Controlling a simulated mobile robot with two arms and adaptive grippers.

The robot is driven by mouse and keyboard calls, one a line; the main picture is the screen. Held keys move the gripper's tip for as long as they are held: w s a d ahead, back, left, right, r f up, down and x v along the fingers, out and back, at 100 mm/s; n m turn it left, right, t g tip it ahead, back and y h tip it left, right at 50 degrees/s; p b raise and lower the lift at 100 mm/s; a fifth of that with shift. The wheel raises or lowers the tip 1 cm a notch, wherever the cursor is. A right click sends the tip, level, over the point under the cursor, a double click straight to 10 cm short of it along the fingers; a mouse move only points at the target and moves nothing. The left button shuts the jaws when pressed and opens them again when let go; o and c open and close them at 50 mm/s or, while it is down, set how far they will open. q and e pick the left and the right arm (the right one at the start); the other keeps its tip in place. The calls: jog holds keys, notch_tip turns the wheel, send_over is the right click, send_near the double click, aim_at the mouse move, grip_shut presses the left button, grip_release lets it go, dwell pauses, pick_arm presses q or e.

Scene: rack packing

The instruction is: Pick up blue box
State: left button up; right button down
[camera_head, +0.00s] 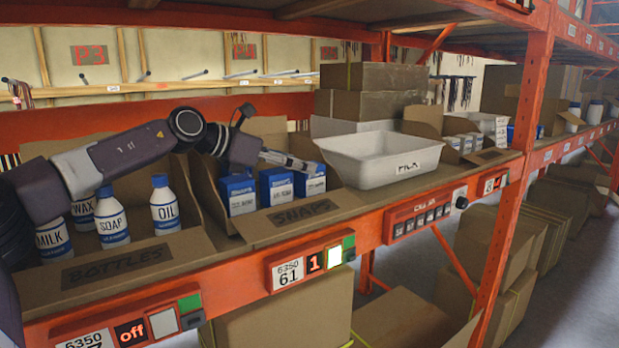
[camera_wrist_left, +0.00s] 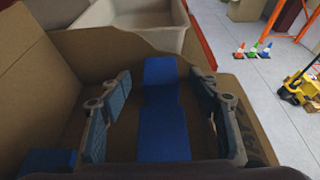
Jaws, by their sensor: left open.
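Three blue boxes stand in a row in the cardboard bin marked SNAPS: a left one (camera_head: 237,196), a middle one (camera_head: 276,188) and a right one (camera_head: 312,183). My left gripper (camera_head: 309,167) reaches in from the left, above the row and near the tops of the middle and right boxes. In the left wrist view, the left gripper (camera_wrist_left: 158,102) is open, with one finger on each side of blue box tops (camera_wrist_left: 164,130). I cannot tell whether the fingers touch them. Another blue top (camera_wrist_left: 48,162) shows at the lower left. My right gripper is out of view.
A white tote (camera_head: 375,172) marked PICK stands right of the SNAPS bin (camera_head: 300,215). The bin's cardboard walls stand close around the gripper. A BOTTLES bin (camera_head: 165,252) with several white bottles is at left, under my arm. An orange upright (camera_head: 515,150) stands at right.

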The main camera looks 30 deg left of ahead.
pick_arm(q)
jog(key=p+x, duration=0.1)
jog(key=x, duration=0.2)
jog(key=shift+w+d+f+p, duration=0.2)
jog(key=shift+w+p, duration=0.15)
jog(key=shift+p, duration=0.05)
jog(key=shift+c, duration=0.9)
jog(key=c, duration=1.2)
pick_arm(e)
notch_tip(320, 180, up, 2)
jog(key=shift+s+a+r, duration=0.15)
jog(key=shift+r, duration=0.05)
